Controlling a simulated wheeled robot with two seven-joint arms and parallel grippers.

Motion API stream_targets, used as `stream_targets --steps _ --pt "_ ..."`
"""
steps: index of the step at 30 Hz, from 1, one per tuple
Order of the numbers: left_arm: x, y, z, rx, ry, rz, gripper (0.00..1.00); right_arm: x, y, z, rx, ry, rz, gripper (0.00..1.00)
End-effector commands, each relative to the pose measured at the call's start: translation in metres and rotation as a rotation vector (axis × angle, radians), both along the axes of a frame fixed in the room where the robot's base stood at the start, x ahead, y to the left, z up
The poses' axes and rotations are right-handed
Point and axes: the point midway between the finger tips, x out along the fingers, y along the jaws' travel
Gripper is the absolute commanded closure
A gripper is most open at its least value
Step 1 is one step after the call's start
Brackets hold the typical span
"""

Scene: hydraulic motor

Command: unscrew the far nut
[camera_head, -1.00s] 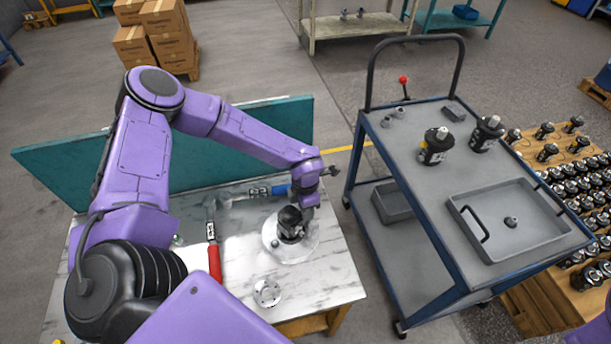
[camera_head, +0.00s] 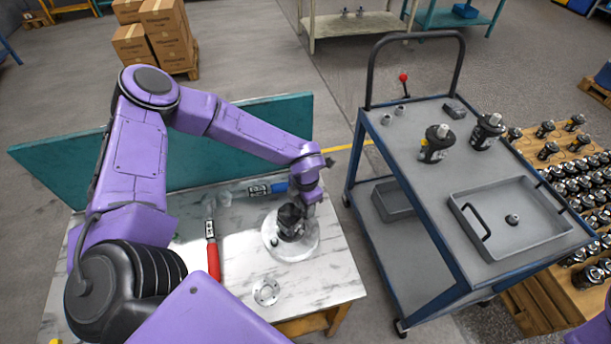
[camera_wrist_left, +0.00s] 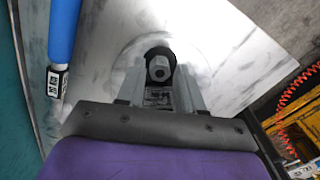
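A black motor (camera_head: 291,222) stands upright on a round pale base (camera_head: 275,246) on the marble-topped table. In the left wrist view a grey hex nut (camera_wrist_left: 159,68) sits on top of the motor's dark round end. My left gripper (camera_head: 303,203) comes down over the motor from the upper right. In the left wrist view its two fingers (camera_wrist_left: 159,90) are apart, one on each side of the motor just below the nut. I cannot tell whether they touch it. My right gripper is not in view.
A red-handled tool (camera_head: 213,255), a blue-handled tool (camera_head: 267,189) and a flat metal ring (camera_head: 266,291) lie on the table (camera_head: 335,275). A teal panel (camera_head: 60,165) stands behind. A cart (camera_head: 420,170) with two motors and a tray (camera_head: 515,250) stands to the right.

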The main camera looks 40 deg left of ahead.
Motion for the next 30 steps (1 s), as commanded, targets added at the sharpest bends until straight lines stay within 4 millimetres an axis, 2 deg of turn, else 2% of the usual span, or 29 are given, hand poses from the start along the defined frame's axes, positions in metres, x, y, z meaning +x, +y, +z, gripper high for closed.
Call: stream_targets --steps 2,5,9,20,21,23,24,30 --pt "-0.001 0.000 0.000 0.000 0.001 -0.006 0.64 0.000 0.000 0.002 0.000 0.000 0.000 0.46" --pt "-0.001 0.001 0.004 0.001 0.003 -0.124 0.64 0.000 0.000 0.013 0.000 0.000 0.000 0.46" --pt "-0.001 0.001 -0.001 0.001 0.002 -0.234 0.64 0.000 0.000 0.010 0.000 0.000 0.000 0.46" --pt "0.000 0.000 0.000 0.001 0.001 -0.232 0.64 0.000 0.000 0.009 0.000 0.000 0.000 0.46" --pt "0.000 0.000 0.000 0.001 0.001 -0.232 0.67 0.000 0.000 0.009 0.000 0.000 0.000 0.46" --pt "0.000 0.000 0.000 0.001 0.001 -0.232 0.87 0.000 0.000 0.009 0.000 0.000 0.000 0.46" --pt "0.000 0.000 0.000 0.001 0.001 -0.232 1.00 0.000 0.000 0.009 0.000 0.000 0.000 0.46" --pt "0.000 0.000 -0.001 0.001 0.001 -0.226 1.00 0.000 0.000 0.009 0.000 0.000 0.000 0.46"
